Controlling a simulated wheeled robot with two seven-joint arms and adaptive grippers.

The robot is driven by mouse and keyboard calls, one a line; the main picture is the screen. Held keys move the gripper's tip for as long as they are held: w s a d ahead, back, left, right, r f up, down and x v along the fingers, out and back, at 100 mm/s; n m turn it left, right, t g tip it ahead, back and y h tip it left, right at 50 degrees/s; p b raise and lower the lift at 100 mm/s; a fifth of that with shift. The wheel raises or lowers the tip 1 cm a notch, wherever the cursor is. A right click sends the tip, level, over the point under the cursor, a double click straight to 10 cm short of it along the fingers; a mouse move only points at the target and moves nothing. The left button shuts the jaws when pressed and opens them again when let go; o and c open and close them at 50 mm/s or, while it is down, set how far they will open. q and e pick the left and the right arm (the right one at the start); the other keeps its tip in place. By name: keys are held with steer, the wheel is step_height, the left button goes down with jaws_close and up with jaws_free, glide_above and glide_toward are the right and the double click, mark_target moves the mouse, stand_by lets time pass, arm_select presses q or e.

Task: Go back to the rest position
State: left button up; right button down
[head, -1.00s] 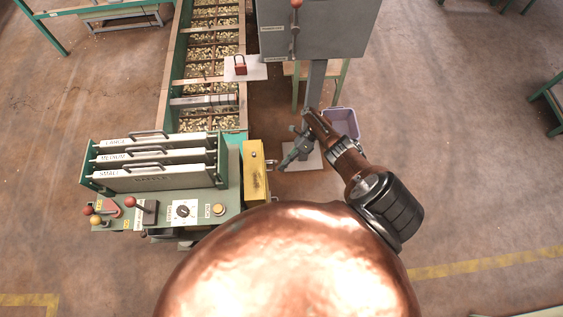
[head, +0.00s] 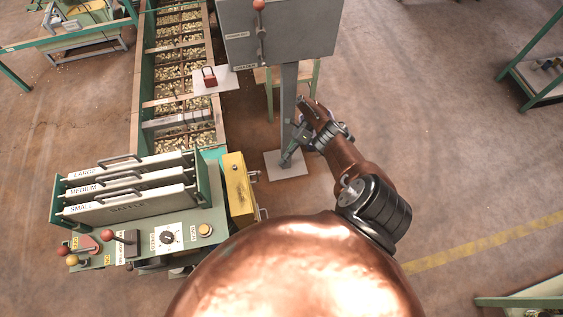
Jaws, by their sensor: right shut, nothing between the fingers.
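My right arm reaches up from the copper-coloured body at the bottom of the head view. My right gripper (head: 287,160) is at the end of it, pointing down and left. Its fingers are shut with nothing between them. It shows in front of the grey post and the pale base plate (head: 297,172) of the upright panel. I cannot tell how far above the plate it is. My left gripper is not in view.
A control bench with levers (head: 135,238) and white screens marked LARGE, MEDIUM and SMALL (head: 125,188) stands at left. A yellow box (head: 240,190) adjoins it. Behind is a nut-filled trough (head: 150,105). A grey panel (head: 285,30) stands ahead. Floor at right is open.

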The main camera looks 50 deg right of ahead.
stand_by(0.3)
steer(key=s+d+f+n+g+h+p, duration=0.1)
steer(key=s+f+n+h, duration=0.5)
steer(key=s+f, duration=0.95)
steer(key=s+d+f+n+g+h+p, duration=0.2)
steer(key=s+f+n+h, duration=0.2)
steer(key=s+f+n, duration=1.05)
arm_select(q)
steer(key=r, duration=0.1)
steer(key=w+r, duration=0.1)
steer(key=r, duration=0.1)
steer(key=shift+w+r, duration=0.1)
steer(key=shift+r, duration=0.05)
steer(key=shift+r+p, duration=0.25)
steer(key=shift+p, duration=0.2)
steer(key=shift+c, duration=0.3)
arm_select(e)
steer(key=s+a+n+t+h, duration=0.1)
steer(key=s+a+n+t, duration=0.2)
steer(key=s+a+n, duration=0.6)
steer(key=s+a, duration=0.4)
steer(key=s, duration=0.1)
steer(key=shift+s+f+t+h, duration=0.15)
steer(key=shift+f+t+h, duration=0.15)
steer(key=shift+f, duration=0.1)
